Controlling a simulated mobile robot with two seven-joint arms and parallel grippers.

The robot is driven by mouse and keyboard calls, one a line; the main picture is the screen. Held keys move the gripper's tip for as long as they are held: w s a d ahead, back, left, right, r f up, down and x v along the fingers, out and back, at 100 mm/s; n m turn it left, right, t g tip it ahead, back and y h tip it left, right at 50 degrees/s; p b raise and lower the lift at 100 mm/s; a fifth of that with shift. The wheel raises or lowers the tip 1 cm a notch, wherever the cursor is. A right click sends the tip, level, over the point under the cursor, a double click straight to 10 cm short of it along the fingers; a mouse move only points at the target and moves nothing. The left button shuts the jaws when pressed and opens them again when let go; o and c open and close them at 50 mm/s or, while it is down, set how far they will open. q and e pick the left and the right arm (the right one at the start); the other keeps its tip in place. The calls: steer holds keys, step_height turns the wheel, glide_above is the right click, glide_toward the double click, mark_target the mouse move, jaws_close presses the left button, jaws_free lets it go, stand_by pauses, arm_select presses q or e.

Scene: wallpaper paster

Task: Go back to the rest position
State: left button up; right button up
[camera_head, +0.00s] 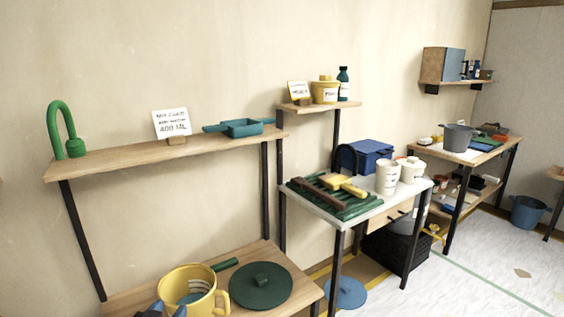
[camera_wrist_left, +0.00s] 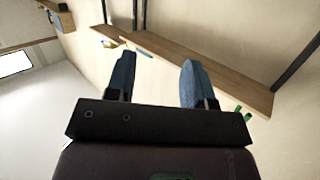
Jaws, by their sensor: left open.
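My left gripper (camera_wrist_left: 157,80) is open, with two blue fingers apart and nothing between them in the left wrist view. In the head view only the tip of my left gripper (camera_head: 168,308) shows at the bottom edge, in front of the yellow jug (camera_head: 187,287). I cannot tell whether it touches the jug. The jug stands on the lower wooden shelf (camera_head: 226,262), beside a dark green round lid (camera_head: 261,286). My right gripper is not in view.
An upper shelf (camera_head: 110,161) holds a green curved spout (camera_head: 62,130), a card (camera_head: 172,122) and a teal pan (camera_head: 241,127). A white-topped table (camera_head: 315,207) with tools and white tubs stands to the right. Open floor (camera_head: 480,265) lies at the right.

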arm_select(q)
steer(key=s+a+f+g+y, duration=0.1)
steer(key=s+f+g, duration=0.2)
steer(key=s, duration=0.7)
steer(key=s+a+f+n+g+y, duration=0.1)
steer(key=s+f+g, duration=0.3)
steer(key=s, duration=0.6)
steer(key=s+f+g+y, duration=0.1)
steer(key=s+f+g, duration=0.2)
steer(key=s, duration=0.7)
steer(key=s+r+g, duration=0.1)
steer(key=s+g, duration=0.4)
steer(key=s, duration=0.7)
steer(key=w+f+m+t+h+b, duration=0.1)
steer(key=w+f+m+t+b, duration=0.1)
steer(key=w+f+t+b, duration=0.85)
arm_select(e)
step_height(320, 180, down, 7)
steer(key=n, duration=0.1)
arm_select(q)
step_height(320, 180, up, 9)
steer(key=n+p, duration=0.2)
steer(key=p, duration=1.2)
steer(key=shift+p, duration=0.4)
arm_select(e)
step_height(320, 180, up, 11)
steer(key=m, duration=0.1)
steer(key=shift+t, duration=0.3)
